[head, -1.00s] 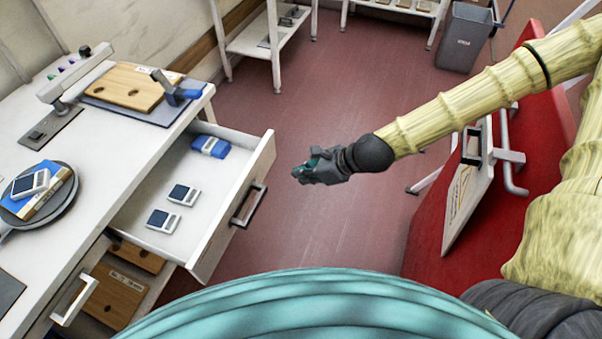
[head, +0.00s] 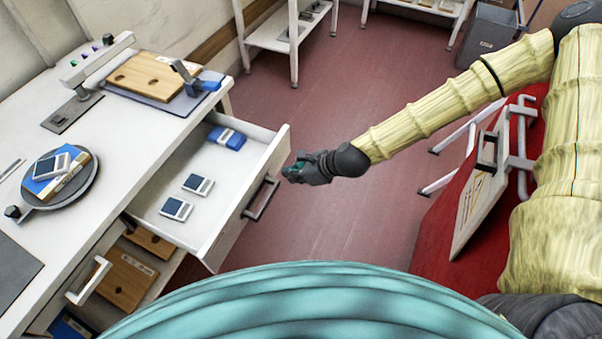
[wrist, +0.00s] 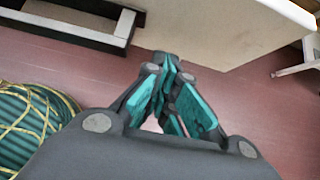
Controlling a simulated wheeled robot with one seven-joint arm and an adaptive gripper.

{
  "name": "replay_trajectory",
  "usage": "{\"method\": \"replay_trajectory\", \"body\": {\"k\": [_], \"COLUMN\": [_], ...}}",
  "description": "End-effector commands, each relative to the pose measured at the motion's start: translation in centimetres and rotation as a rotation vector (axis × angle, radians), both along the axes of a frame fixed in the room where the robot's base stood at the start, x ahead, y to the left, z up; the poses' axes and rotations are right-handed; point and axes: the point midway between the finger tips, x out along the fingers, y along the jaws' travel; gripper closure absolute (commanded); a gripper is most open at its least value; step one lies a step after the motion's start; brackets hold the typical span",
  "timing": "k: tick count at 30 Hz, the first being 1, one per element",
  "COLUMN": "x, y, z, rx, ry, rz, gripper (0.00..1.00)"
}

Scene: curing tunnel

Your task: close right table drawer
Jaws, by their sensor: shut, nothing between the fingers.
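The right table drawer (head: 228,200) is pulled well out from the white table (head: 105,140). Inside it lie two small devices with dark screens (head: 187,196) and a blue item (head: 227,138). Its dark handle (head: 262,199) is on the front panel. My gripper (head: 291,170) is shut and empty, just outside the drawer front near its far end, above the handle's level in the picture. In the wrist view, my gripper (wrist: 172,75) points at the pale front panel (wrist: 225,30), with the handle (wrist: 75,28) at the upper left. I cannot tell whether the fingertips touch the panel.
A red panel (head: 435,235) with a clipboard (head: 476,193) stands at right. A white rack (head: 290,38) and grey bin (head: 487,37) stand behind. The floor between is clear.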

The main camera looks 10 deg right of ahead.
Motion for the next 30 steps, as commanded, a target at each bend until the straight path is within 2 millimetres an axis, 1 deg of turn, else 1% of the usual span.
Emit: {"method": "replay_trajectory", "body": {"k": [4,12,25,30], "x": [0.7,1.4,1.5,2.1], "y": [1.1,2.1,2.1,1.9], "z": [0.0,0.0,0.0,-0.1], "rx": [-0.001,0.0,0.0,0.0], "ry": [0.002,0.002,0.002,0.002], "rz": [0.001,0.001,-0.001,-0.02], "gripper": [1.0,1.0,1.0,1.0]}}
